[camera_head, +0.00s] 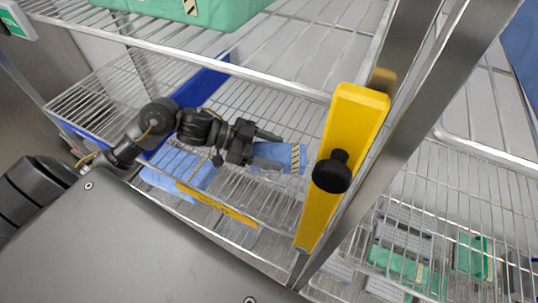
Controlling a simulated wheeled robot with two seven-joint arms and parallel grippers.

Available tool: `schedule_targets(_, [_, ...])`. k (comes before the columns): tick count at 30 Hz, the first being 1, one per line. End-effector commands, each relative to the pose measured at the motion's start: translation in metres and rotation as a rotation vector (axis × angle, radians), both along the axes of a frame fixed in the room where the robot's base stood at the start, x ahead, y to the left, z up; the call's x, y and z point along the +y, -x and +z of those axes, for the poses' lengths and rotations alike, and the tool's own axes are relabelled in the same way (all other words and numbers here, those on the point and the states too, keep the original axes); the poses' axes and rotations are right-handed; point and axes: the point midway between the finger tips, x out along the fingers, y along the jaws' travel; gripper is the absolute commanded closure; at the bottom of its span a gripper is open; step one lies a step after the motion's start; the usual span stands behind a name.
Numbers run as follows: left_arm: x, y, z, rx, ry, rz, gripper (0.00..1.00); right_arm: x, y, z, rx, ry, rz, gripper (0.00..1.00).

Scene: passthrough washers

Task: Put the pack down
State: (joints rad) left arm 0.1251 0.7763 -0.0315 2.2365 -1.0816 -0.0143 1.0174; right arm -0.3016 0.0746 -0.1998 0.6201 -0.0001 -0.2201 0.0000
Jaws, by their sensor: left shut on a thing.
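A blue wrapped pack (287,158) with a striped tape band at its right end is in the middle of the picture. My left gripper (268,150) reaches in from the left, below the upper wire shelf, and is shut on this pack. The fingers cover part of the pack. The pack shows over a wire shelf (230,105); I cannot tell whether it touches the wires. My right gripper is not in view.
A yellow bar with a black knob (332,172) stands on the metal post just right of the pack. A blue bin (200,90) is behind my left arm. A green pack (225,12) sits on the upper shelf. More packs (395,265) lie lower right.

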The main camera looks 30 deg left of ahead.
Motion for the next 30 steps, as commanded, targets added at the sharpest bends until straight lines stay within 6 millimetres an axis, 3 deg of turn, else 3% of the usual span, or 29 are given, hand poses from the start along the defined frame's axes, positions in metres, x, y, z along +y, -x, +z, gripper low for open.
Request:
schedule_targets(7, [0.0,0.0,-0.01,0.0,0.002,0.001,0.65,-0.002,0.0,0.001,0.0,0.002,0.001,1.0])
schedule_targets(15, [0.0,0.0,-0.042,0.001,0.002,0.002,0.65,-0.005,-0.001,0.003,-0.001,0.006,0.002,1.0])
schedule_targets(26, [0.0,0.0,-0.046,-0.002,0.0,0.001,0.65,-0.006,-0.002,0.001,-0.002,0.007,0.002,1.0])
schedule_targets(27, [0.0,0.0,-0.048,0.0,-0.001,0.001,0.33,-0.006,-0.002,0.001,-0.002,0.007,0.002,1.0])
schedule_targets(30, [0.0,0.0,-0.047,-0.001,-0.001,0.001,0.2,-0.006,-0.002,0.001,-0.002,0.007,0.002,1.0])
